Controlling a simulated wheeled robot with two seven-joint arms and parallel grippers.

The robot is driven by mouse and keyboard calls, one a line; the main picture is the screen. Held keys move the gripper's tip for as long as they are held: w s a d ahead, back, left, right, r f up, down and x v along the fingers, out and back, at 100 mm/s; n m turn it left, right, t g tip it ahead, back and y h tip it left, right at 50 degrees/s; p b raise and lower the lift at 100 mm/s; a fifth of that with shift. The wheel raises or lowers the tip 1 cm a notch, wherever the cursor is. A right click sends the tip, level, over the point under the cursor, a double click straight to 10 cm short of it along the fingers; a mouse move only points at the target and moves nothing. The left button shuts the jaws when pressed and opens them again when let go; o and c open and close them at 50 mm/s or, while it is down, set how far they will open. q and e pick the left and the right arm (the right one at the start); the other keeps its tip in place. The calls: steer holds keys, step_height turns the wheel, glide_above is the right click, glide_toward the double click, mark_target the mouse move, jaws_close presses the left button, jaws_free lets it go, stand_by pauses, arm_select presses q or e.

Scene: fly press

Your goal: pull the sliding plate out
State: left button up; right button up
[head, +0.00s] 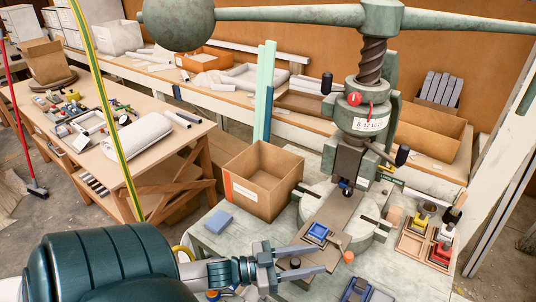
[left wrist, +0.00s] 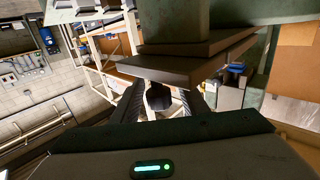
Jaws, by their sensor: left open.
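The sliding plate (head: 338,213) is a flat grey-brown strip running from under the press ram (head: 347,160) towards me. A blue square fixture (head: 318,233) sits on it. A dark round knob (head: 295,262) stands at the plate's near end. My left gripper (head: 318,258) is open at that end, one finger on each side of the knob. In the left wrist view the plate (left wrist: 185,68) crosses above the fingers, and the knob (left wrist: 158,96) lies between them with gaps visible. Whether either finger touches it I cannot tell. My right gripper is not in view.
An open cardboard box (head: 262,180) stands left of the press, with a blue block (head: 218,222) nearby. An orange ball-shaped piece (head: 348,257) is right of the plate. Small bins (head: 428,235) stand at the right. The press's ball-ended lever (head: 290,14) spans overhead.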

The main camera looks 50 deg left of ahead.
arm_select(q)
steer(key=shift+s, duration=0.15)
steer(key=shift+s+a+f, duration=0.1)
steer(key=shift+s+a, duration=0.25)
steer(key=shift+s, duration=0.1)
steer(key=b+v, duration=0.4)
steer(key=v, duration=1.2)
steer(key=shift+b, duration=0.4)
steer(key=shift+a, duration=0.1)
steer(key=shift+w, duration=0.1)
